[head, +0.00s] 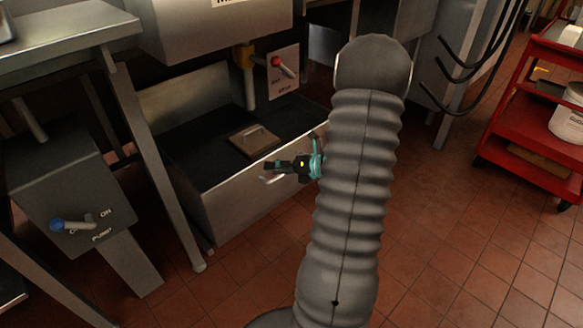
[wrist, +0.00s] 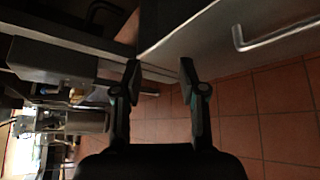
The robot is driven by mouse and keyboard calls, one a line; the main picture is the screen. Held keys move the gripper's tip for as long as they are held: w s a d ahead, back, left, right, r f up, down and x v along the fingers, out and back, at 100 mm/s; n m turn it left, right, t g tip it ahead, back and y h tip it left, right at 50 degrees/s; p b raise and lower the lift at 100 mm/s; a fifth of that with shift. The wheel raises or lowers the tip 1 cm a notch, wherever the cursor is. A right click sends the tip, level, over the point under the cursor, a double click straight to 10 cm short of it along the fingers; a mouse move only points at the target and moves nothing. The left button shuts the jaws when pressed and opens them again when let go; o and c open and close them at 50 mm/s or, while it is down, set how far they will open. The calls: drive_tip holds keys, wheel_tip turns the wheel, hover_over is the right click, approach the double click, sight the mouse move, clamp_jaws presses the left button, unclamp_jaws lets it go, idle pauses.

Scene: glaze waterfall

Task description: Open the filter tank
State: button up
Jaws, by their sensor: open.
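The filter tank (head: 229,207) is a low steel box with a dark top, standing under the steel fryer body in the head view. A bar handle (head: 270,179) sits on its front face, partly hidden behind my gripper. My gripper (head: 268,165) is in front of the tank, close to this handle, open and empty. In the wrist view my gripper (wrist: 159,72) has its two fingers apart. There the handle (wrist: 280,35) is at the upper right on the pale tank front (wrist: 205,40), to the right of the fingers and not between them.
A pump box with a blue-tipped lever (head: 75,224) stands left of the tank. A red-tipped valve lever (head: 283,66) is behind and above it. A red cart (head: 520,120) stands at the right. The tiled floor (head: 450,235) in front is clear. My arm hides the middle.

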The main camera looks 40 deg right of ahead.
drive_tip(key=s+d+f+m+t+h, duration=0.4)
drive_tip(key=d+f+m+h, duration=0.2)
drive_tip(key=d+f+m, duration=0.75)
drive_tip(key=shift+n+h, duration=0.3)
drive_tip(key=shift+n, duration=0.25)
drive_tip(key=w, duration=0.8)
drive_tip(key=w+f+b, duration=0.1)
drive_tip(key=w, duration=0.4)
drive_tip(key=shift+d, duration=0.25)
drive_tip(key=shift+c, duration=0.2)
clamp_jaws()
